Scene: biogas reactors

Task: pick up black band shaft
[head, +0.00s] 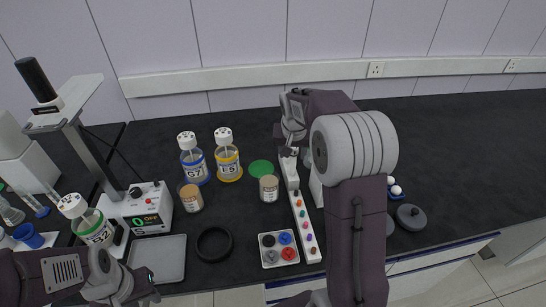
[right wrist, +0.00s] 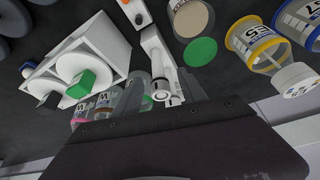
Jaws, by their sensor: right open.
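A long white rack (head: 303,222) with a row of small coloured pegs runs front to back right of the middle of the bench. At its far end a pale upright shaft (right wrist: 161,82) shows between my right gripper's fingers in the right wrist view; I cannot make out a black band on it. My right gripper (head: 287,150) is over the rack's far end, jaws apart, with no visible grip on the shaft. My left gripper (head: 147,284) is low at the front left, beside the grey tray; its jaws are unclear.
Bottles S7 (head: 194,163) and E5 (head: 228,160) stand left of the rack, with a green disc (head: 261,168) and a beaker (head: 269,188) nearer.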

